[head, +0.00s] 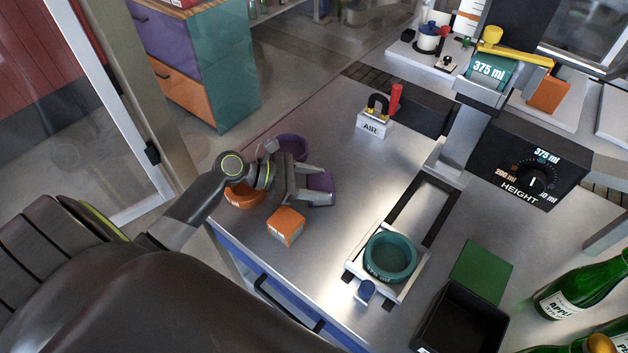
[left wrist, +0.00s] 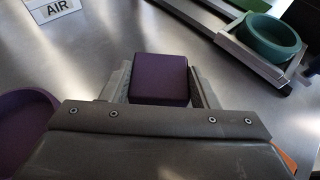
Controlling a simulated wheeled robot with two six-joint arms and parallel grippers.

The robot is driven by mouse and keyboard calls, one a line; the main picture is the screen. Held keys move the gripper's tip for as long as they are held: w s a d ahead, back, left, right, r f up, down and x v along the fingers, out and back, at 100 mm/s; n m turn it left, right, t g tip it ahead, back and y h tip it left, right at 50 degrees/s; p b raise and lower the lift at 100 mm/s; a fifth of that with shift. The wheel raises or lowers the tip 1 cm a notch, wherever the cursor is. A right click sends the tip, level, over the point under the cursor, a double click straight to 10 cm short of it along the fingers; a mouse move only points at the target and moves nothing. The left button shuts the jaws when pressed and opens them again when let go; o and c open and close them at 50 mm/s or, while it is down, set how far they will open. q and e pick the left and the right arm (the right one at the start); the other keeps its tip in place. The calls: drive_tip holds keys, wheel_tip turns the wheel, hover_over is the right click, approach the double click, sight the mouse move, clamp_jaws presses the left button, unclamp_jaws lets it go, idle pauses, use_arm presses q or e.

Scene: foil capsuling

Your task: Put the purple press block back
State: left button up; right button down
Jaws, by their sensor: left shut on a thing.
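The purple press block (head: 320,182) is a small cube at the left part of the metal bench. My left gripper (head: 312,188) is shut on it, with a finger on each side. In the left wrist view the block (left wrist: 160,78) sits between the two fingers (left wrist: 160,88). I cannot tell whether the block touches the bench. A purple ring (head: 293,146) lies just behind the gripper, and it also shows at the left of the left wrist view (left wrist: 22,125). My right gripper is not in view.
An orange block (head: 285,226) and an orange ring (head: 245,196) are close to my left gripper. A teal ring (head: 390,257) sits on the slide fixture. The AIR valve (head: 374,122) stands farther back. A black bin (head: 460,318) and green bottles (head: 585,290) are at right. Bench between gripper and fixture is clear.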

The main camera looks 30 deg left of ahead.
sight(314, 184)
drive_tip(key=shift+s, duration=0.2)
use_arm(q)
drive_tip(key=shift+f, duration=0.1)
drive_tip(key=o, duration=1)
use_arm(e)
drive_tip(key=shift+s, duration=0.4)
use_arm(q)
drive_tip(key=shift+o, duration=0.2)
drive_tip(key=b+v, duration=0.1)
drive_tip(key=v, duration=0.4)
drive_tip(key=shift+s+a, duration=0.2)
drive_tip(key=shift+a, duration=0.05)
drive_tip(key=shift+r+b+v, duration=0.2)
drive_tip(key=shift+b+v, duration=0.2)
drive_tip(key=shift+v, duration=0.65)
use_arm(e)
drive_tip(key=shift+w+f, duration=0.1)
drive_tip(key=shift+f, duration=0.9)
use_arm(q)
drive_tip(key=shift+w, duration=0.1)
